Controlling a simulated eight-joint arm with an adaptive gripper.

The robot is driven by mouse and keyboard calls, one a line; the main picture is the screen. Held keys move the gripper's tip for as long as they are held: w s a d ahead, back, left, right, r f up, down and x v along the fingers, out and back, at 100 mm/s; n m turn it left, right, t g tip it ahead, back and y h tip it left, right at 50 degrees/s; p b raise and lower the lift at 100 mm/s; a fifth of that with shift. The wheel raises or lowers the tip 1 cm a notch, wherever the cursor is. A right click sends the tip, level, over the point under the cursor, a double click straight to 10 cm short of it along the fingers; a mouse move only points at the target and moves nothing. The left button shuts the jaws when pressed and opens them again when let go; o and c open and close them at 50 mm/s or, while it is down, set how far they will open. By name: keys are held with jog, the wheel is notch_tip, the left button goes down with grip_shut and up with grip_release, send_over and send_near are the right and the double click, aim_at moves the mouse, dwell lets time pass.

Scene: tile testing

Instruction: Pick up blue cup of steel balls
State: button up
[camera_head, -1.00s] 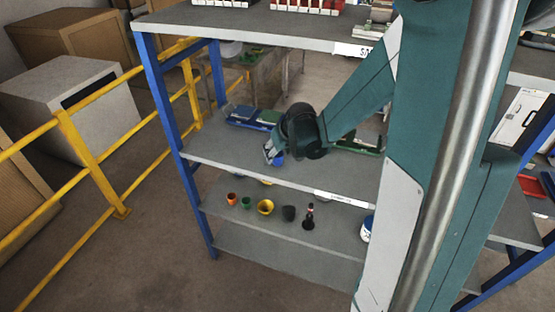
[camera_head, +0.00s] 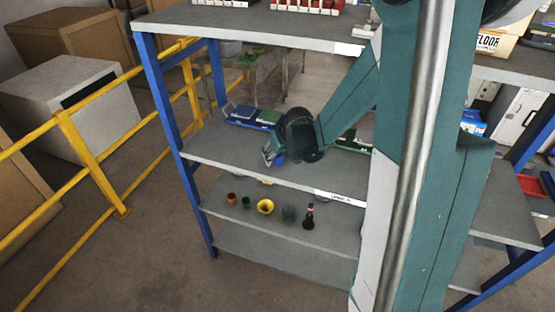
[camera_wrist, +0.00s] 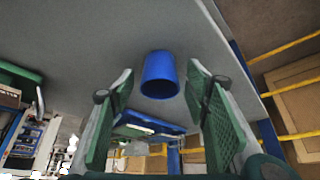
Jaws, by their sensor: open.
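The blue cup (camera_wrist: 160,76) stands on a grey shelf and shows large in the wrist view, between and just beyond my two fingers. My gripper (camera_wrist: 160,90) is open, with one finger on each side of the cup and a visible gap to each. In the head view my gripper (camera_head: 270,154) is over the middle shelf (camera_head: 215,150), and a little blue of the cup (camera_head: 280,158) shows beside it. The rest of the cup is hidden there by my gripper. I cannot see the steel balls inside it.
A blue tray (camera_head: 250,117) lies behind my gripper on the same shelf. The shelf below holds an orange cup (camera_head: 231,198), a yellow cup (camera_head: 265,207) and other small items. The upper shelf (camera_head: 250,25) overhangs. A yellow railing (camera_head: 90,165) stands left.

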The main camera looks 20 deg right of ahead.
jog(key=c, duration=1)
jog(key=shift+r, duration=5)
